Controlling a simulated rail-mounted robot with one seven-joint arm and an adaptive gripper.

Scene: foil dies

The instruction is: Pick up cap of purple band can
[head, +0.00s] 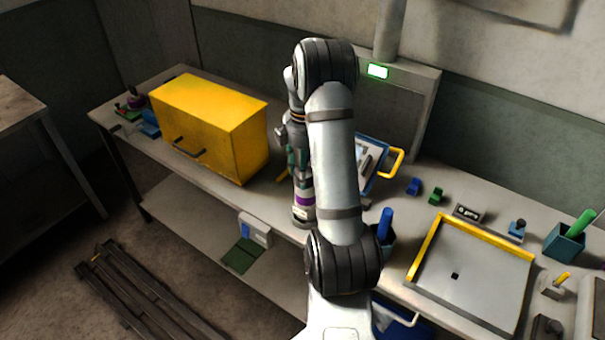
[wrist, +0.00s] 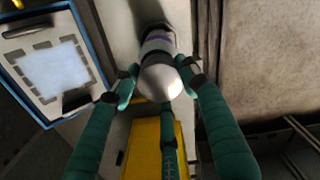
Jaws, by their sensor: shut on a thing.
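The purple band can (head: 304,200) stands upright near the front edge of the bench, partly hidden by my arm. In the head view my gripper (head: 298,162) is directly above the can. I cannot tell whether cap and can are apart.
A yellow cabinet (head: 208,128) stands left of the can. A blue-framed case with a yellow handle (head: 397,162) lies behind my arm, to the right. Farther right are a yellow-edged tray (head: 490,275), small blocks and a teal holder (head: 564,243).

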